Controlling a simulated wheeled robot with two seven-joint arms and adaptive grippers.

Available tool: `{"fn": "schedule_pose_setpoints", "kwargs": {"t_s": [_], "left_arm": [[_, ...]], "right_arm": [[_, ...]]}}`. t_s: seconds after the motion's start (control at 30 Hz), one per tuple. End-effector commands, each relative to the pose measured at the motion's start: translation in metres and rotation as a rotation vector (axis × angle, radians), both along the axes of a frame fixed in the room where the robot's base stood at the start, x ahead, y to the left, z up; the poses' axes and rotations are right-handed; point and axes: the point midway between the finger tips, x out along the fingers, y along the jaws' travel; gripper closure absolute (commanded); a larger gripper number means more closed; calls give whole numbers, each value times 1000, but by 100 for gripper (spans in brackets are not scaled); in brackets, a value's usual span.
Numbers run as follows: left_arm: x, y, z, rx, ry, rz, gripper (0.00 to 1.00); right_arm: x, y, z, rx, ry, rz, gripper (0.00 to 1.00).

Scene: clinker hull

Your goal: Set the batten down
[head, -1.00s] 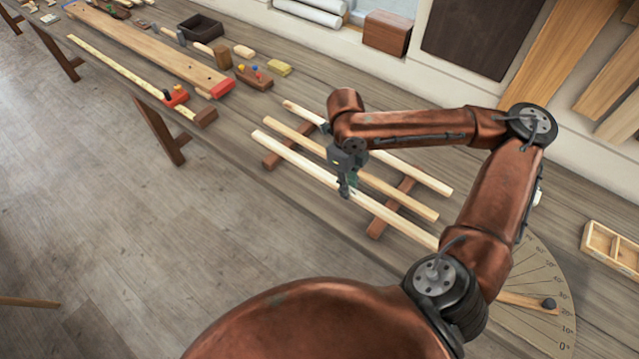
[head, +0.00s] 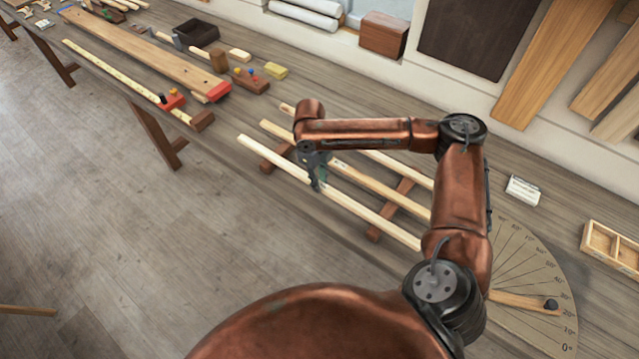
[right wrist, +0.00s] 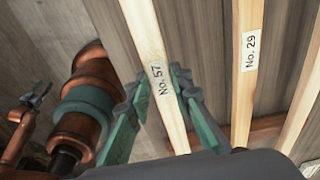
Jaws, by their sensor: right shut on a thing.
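My right gripper (head: 316,181) is shut on the front batten (head: 265,153), a long pale strip. In the right wrist view the teal fingers (right wrist: 166,98) stand on both sides of this batten (right wrist: 143,27), beside its "No. 57" label. The batten lies over or just above two dark wooden rests (head: 388,214); I cannot tell whether it touches them. My right forearm hides part of its right end. A small dark gripper (right wrist: 38,95), apparently my left one, shows at the left of the right wrist view; its jaw state is unclear.
Two more battens lie behind, the middle one (head: 400,202) labelled "No. 29" (right wrist: 251,48). A protractor board (head: 530,265) and divided wooden box (head: 612,246) are at right. A long plank (head: 150,50) and tools fill the bench's far left. Bare bench lies between them and the rests.

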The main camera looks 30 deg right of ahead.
Motion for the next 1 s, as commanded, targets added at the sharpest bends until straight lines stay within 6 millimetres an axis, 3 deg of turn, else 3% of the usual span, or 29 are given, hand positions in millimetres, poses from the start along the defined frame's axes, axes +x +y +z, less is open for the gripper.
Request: {"fn": "schedule_pose_setpoints", "kwargs": {"t_s": [0.1,0.4,0.43,0.6,0.67,1.0], "left_arm": [[0,0,0,0,0,0,60],[0,0,1,0,0,0,60],[0,0,1,0,0,0,60],[0,0,0,0,0,0,60],[0,0,0,0,0,0,60],[0,0,0,0,1,0,60]], "right_arm": [[0,0,-12,0,-1,0,100],[0,0,-14,0,0,0,100],[0,0,-14,0,0,0,78],[0,0,-14,0,0,0,66],[0,0,-14,0,0,0,63],[0,0,-10,1,-2,0,63]]}}
